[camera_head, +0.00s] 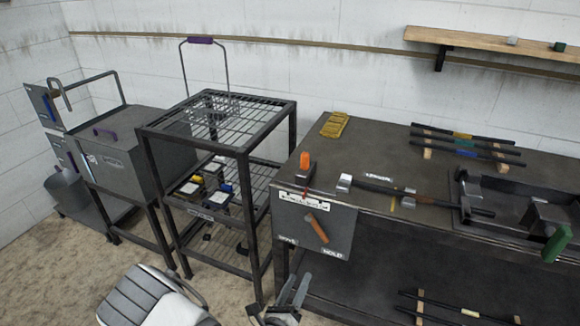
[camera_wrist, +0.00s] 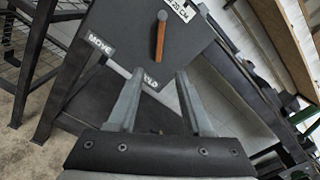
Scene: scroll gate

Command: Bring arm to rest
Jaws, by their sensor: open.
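My gripper (camera_head: 288,298) is at the bottom of the head view, low in front of the workbench (camera_head: 385,225). In the wrist view my gripper (camera_wrist: 160,76) has its two grey fingers apart, with nothing between them. A dark panel (camera_head: 340,240) hangs on the bench front, with a wooden-handled lever (camera_head: 317,228) and labels at its lower corners reading MOVE and HOLD. In the wrist view the lever (camera_wrist: 160,38) is beyond the fingertips and appears apart from them. The HOLD label is partly hidden by a finger. Part of my arm shows at the bottom left of the head view.
A wire-shelf rack (camera_head: 215,118) stands left of the bench, with a grey lidded box (camera_head: 125,145) on a stand beyond it. Dark bars (camera_head: 465,142), an orange-handled switch (camera_head: 305,162) and a yellow block (camera_head: 335,124) are on the bench top. Bare floor (camera_head: 50,280) lies at front left.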

